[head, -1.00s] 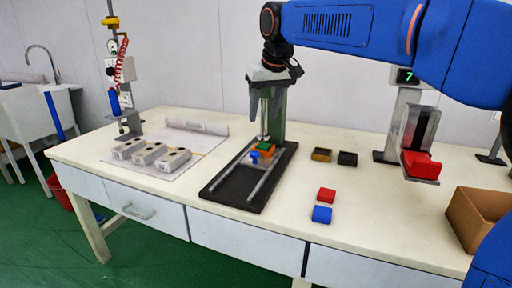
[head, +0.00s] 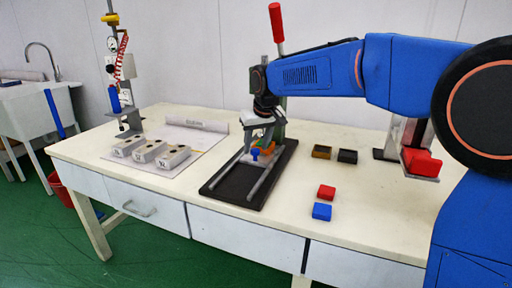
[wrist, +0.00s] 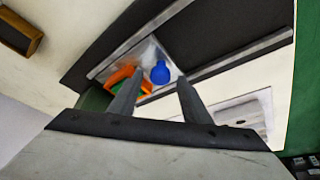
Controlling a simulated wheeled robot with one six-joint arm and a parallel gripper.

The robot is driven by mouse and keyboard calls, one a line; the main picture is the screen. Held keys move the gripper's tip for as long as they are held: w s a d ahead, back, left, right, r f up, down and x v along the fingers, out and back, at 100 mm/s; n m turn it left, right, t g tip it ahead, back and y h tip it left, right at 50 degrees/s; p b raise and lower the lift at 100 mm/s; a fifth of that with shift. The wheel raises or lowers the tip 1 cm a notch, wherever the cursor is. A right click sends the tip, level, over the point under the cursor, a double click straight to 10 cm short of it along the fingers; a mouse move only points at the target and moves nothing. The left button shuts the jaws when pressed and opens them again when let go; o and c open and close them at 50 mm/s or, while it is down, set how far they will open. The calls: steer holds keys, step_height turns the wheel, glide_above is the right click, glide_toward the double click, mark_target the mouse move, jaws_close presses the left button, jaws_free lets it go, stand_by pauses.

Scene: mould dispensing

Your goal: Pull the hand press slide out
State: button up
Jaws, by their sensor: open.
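The hand press stands mid-table, with a black base (head: 226,189), two metal rails, a green column and a red-topped lever (head: 276,24). Its slide plate (wrist: 143,56) carries an orange and green mould (wrist: 122,77) and a blue knob (head: 254,153) at its front. The knob also shows in the wrist view (wrist: 160,72). My gripper (head: 254,143) is low over the slide, pointing down. In the wrist view my gripper (wrist: 157,88) is open, its fingers apart with the knob just beyond and between their tips. Contact cannot be told.
Several grey blocks (head: 149,151) lie on a sheet at the left. Red (head: 327,192) and blue (head: 322,211) pieces lie right of the press, with ochre (head: 322,152) and black (head: 347,156) pieces behind. A red-trayed device (head: 422,164) stands at the right. The table front is clear.

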steer(key=shift+w+a+f, duration=0.1)
steer(key=shift+w+f, duration=0.05)
steer(key=shift+f, duration=0.3)
jaws_close()
steer(key=s+a, duration=0.2)
steer(key=s, duration=0.4)
steer(key=s+a, duration=0.2)
steer(key=s, duration=0.4)
steer(key=s+a, duration=0.3)
steer(key=s, duration=0.4)
steer(key=shift+s, duration=0.1)
jaws_free()
steer(key=shift+s, duration=0.1)
steer(key=v, duration=1.7)
steer(key=shift+r, duration=0.2)
